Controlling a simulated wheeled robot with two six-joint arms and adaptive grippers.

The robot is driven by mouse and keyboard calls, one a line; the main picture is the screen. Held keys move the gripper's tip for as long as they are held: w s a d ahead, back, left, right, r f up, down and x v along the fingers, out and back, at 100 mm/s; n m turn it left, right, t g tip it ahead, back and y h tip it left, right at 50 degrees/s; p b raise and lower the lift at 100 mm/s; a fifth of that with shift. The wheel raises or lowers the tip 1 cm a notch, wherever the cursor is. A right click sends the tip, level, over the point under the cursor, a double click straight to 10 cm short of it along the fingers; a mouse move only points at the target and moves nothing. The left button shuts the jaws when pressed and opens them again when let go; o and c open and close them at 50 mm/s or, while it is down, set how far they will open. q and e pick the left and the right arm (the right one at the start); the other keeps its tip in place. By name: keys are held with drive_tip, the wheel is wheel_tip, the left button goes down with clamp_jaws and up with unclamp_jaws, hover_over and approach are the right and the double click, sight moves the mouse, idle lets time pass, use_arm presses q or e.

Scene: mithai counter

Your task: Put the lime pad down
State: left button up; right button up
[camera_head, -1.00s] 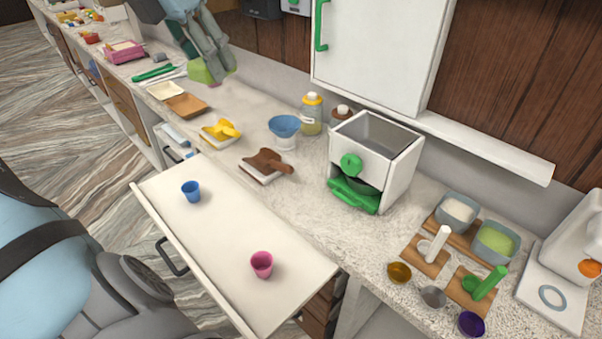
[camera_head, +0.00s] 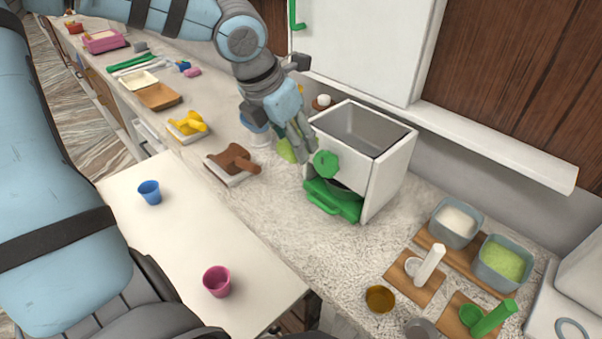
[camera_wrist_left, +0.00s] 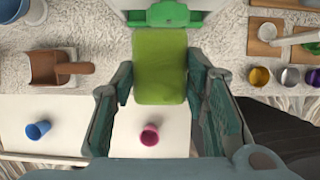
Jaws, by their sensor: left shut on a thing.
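My left gripper (camera_head: 300,142) is at the left front side of the white box-shaped machine with green parts (camera_head: 376,152), above the counter. It is shut on the lime pad (camera_head: 286,150), which is mostly hidden by the fingers in the head view. In the left wrist view the lime pad (camera_wrist_left: 160,66) is a flat green block between the two fingers (camera_wrist_left: 160,92). It appears close in front of the machine's green tray (camera_wrist_left: 166,14). Whether it touches anything below cannot be told. My right gripper is not in view.
A brown scoop on a white block (camera_head: 234,162) and a yellow one (camera_head: 188,124) lie left of the machine. Bowls and small cups stand at the right. A pulled-out white surface (camera_head: 190,235) holds a blue cup (camera_head: 150,192) and a pink cup (camera_head: 217,281). Counter in front of the machine is clear.

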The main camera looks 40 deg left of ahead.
use_arm(q)
drive_tip(key=b, duration=1.1)
hover_over(305, 220)
drive_tip(key=s, duration=0.1)
wheel_tip(305, 220, down, 17)
drive_tip(key=shift+s+a+f, duration=0.1)
drive_tip(key=shift+a, duration=0.05)
drive_tip(key=shift+s+f+b, duration=0.15)
drive_tip(key=shift+f+b, duration=0.05)
drive_tip(key=shift+b, duration=0.1)
wheel_tip(305, 220, down, 4)
drive_tip(key=b, duration=0.3)
drive_tip(key=shift+r, duration=0.1)
drive_tip(key=o, duration=1)
drive_tip(key=shift+r, duration=0.15)
drive_tip(key=p+v, duration=0.7)
drive_tip(key=v, duration=0.5)
